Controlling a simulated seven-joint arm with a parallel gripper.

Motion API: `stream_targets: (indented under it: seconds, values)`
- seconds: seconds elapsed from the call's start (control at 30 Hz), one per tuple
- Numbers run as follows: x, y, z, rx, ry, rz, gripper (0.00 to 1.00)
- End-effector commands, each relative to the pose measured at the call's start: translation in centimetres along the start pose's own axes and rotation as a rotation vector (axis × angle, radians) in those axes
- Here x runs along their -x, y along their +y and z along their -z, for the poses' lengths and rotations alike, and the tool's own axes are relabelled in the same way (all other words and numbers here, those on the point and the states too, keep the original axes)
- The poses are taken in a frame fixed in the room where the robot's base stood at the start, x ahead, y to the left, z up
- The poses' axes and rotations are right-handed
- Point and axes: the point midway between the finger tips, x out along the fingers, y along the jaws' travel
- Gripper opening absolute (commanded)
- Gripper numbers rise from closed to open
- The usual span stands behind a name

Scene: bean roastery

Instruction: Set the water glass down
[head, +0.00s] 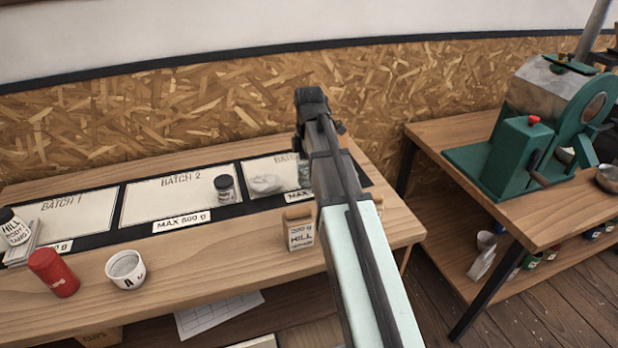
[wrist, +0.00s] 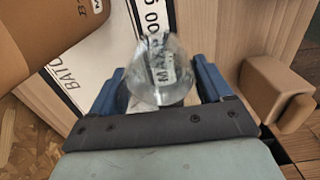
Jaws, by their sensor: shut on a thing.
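The water glass (wrist: 158,72) is clear and see-through in the wrist view. My gripper (wrist: 161,88) is shut on it, with a blue finger on either side. The BATCH card and its MAX label show behind and through the glass. I cannot tell whether its base touches the surface. In the head view, my arm hides the gripper, and a sliver of clear glass (head: 305,172) shows beside the arm over the BATCH 3 area.
A crumpled clear bag (head: 266,184) and a dark-lidded jar (head: 225,189) stand left of my arm. The BATCH 2 card (head: 165,200) is mostly bare.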

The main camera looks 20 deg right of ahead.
Motion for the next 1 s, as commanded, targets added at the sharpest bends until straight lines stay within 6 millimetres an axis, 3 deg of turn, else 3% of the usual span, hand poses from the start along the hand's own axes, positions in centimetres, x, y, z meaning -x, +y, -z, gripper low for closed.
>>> stream_targets:
  seconds: [0.43,0.87,0.9,1.0]
  values:
    - [-3.8,0.0,0.0,-0.001,0.000,0.000,0.30]
    - [-4.3,0.0,0.0,-0.001,0.000,-0.001,0.30]
    - [-4.4,0.0,0.0,-0.001,0.000,-0.001,0.80]
    - [-4.4,0.0,0.0,-0.001,0.000,-0.001,0.90]
